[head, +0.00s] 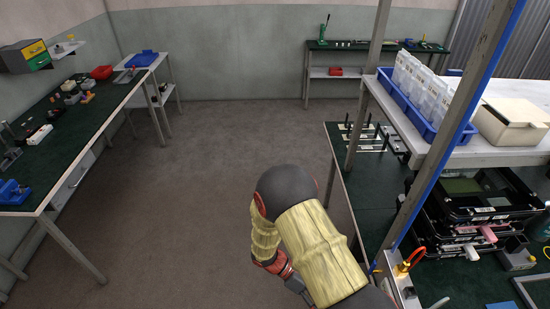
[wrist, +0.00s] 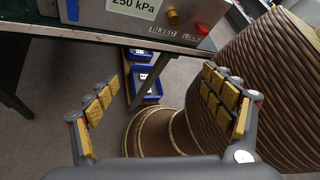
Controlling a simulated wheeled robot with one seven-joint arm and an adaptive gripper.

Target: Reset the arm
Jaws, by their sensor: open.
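My gripper (wrist: 160,95) is open in the wrist view, with its two yellow-padded fingers wide apart and nothing between them. Beyond and above the fingers, a grey box (wrist: 145,15) marked "250 kPa", "BLEED" and "LOCK" sits at a bench edge, apart from them. In the head view, my arm, in a yellow cover, is bent at the bottom middle, over the floor and left of the right-hand bench (head: 375,190). The gripper itself cannot be made out there.
A left workbench (head: 75,135) carries small parts. The right-hand rack has a white shelf (head: 480,155) with a blue tray (head: 416,115) and a beige box (head: 512,122); its upright (head: 445,140) stands close to my arm. The floor (head: 210,160) between is clear.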

